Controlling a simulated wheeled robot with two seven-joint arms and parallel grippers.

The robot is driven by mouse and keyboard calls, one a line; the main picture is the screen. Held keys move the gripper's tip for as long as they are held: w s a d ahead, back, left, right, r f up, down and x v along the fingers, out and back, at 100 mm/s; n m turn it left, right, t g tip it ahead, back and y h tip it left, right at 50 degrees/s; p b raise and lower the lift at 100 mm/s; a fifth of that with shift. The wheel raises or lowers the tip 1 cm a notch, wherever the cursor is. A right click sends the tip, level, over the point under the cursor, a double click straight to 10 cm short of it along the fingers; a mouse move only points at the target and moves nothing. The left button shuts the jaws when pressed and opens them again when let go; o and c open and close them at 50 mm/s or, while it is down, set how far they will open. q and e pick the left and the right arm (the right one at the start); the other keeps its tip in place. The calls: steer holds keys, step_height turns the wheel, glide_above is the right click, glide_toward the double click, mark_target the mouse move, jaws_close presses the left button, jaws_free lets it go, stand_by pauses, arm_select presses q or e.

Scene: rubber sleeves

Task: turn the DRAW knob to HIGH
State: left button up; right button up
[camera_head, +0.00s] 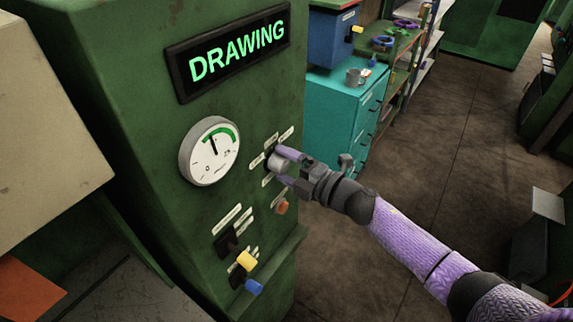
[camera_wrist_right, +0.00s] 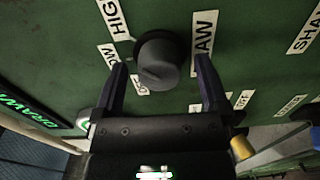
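The DRAW knob (camera_wrist_right: 160,60) is a dark round knob on the green machine panel (camera_head: 130,120). In the wrist view it has the HIGH label (camera_wrist_right: 114,17) and LOW label at its left, a partly covered label below, and the DRAW label (camera_wrist_right: 204,38) at its right. I cannot clearly tell where its pointer aims. My right gripper (camera_head: 278,166) is at the knob, one finger on each side. In the wrist view its fingers (camera_wrist_right: 160,70) are open, with a visible gap to the knob on both sides. My left gripper is not in view.
A lit sign (camera_head: 238,52) reads DRAWING. The round gauge (camera_head: 210,152) has its needle near the top. An orange-red button (camera_head: 282,207), yellow knob (camera_head: 247,261) and blue knob (camera_head: 253,287) sit lower on the panel.

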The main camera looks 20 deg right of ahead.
steer(key=b+v, duration=0.1)
steer(key=v, duration=0.9)
steer(key=shift+f, duration=0.1)
